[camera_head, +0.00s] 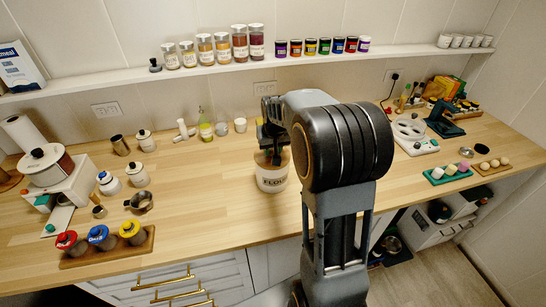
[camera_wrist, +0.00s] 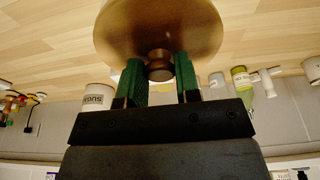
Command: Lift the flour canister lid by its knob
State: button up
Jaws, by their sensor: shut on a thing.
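The flour canister (camera_head: 272,181) stands on the wooden counter, white with dark lettering, partly behind my arm in the head view. Its brown round lid (camera_wrist: 160,22) fills the upper middle of the wrist view. The lid's small round knob (camera_wrist: 160,72) sits between the green finger pads of my gripper (camera_wrist: 158,64). My gripper is shut on the knob. In the head view my gripper (camera_head: 270,140) is above the canister and hides much of its top. I cannot tell whether the lid rests on the rim or is slightly raised.
Red, blue and yellow-lidded jars stand in a wooden tray (camera_head: 105,255) at front left. A white canister labelled sugar (camera_wrist: 98,99) shows in the wrist view. A wall shelf (camera_head: 215,68) with jars runs behind. The counter (camera_head: 205,195) left of the flour canister is clear.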

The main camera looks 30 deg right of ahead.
jog(key=shift+r+p, duration=1.1)
jog(key=shift+r, duration=0.6)
